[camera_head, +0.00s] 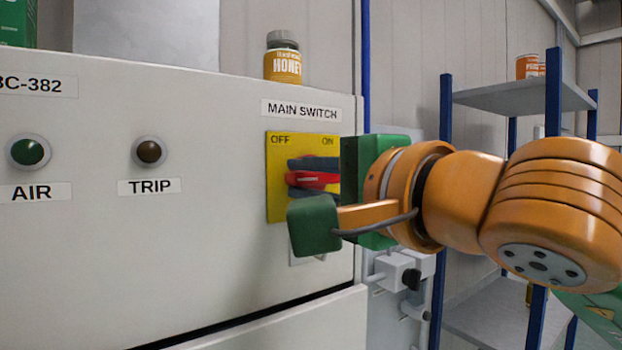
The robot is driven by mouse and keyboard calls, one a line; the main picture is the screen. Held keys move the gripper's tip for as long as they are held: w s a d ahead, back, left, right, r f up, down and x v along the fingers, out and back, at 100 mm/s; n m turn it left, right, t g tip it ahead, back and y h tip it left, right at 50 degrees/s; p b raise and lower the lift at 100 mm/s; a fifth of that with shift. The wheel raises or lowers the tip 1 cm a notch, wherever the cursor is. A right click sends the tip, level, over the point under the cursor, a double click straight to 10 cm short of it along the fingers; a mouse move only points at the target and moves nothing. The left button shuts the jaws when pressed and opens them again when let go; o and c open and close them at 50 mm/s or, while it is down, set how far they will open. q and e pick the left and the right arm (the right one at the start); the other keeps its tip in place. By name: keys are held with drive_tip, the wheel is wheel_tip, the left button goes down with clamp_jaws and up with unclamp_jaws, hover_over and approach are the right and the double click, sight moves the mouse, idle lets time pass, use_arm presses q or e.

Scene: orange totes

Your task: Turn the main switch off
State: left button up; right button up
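The main switch is a red handle (311,180) on a yellow plate (279,201), under the label MAIN SWITCH on a pale cabinet. OFF is printed at the plate's upper left and ON at its upper right. The handle lies roughly level. My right gripper (312,178) reaches in from the right. Its two dark fingers lie close above and below the handle and appear shut on it. The gripper's green body hides the plate's right edge, and a green block on it covers the plate's lower part. My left gripper is not in view.
The cabinet front (120,255) has a green AIR lamp (28,152) and a dark TRIP lamp (149,152). A honey jar (283,60) stands on the cabinet top. A blue-post shelf (515,97) stands behind my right arm. Grey fittings (396,270) stick out below the gripper.

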drive_tip(key=shift+o, duration=1.4)
drive_tip(key=shift+w, duration=0.1)
drive_tip(key=shift+s+d+f+b, duration=0.15)
drive_tip(key=shift+s+b, duration=0.15)
drive_tip(key=b+v, duration=0.2)
drive_tip(key=v, duration=0.4)
drive_tip(key=shift+s, duration=0.15)
drive_tip(key=shift+d, duration=0.1)
